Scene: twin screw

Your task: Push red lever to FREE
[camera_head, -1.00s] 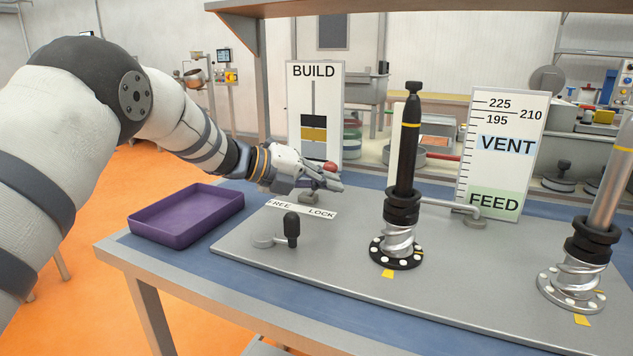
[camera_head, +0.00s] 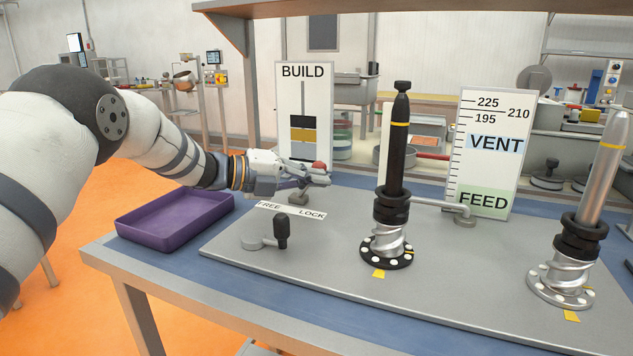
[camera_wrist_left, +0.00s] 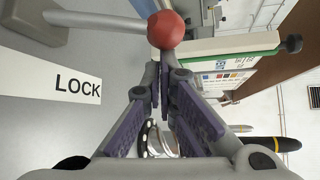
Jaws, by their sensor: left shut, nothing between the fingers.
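The red lever has a red ball knob (camera_head: 318,165), which also shows in the left wrist view (camera_wrist_left: 166,29) on a grey rod leading left to its base. Its grey base (camera_head: 299,198) stands behind the FREE/LOCK label (camera_head: 291,210); the knob leans toward the LOCK side. My left gripper (camera_head: 322,178) is shut and empty, its fingertips right by the knob, just in front of it in the head view. In the wrist view the closed fingers (camera_wrist_left: 162,75) point at the knob; whether they touch it I cannot tell. My right gripper is not in view.
A black-knobbed crank (camera_head: 281,232) stands in front of the label. A black screw column (camera_head: 397,165) stands to the right, a silver one (camera_head: 603,170) farther right. The BUILD board (camera_head: 303,90) stands behind the gripper. A purple tray (camera_head: 160,235) lies left.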

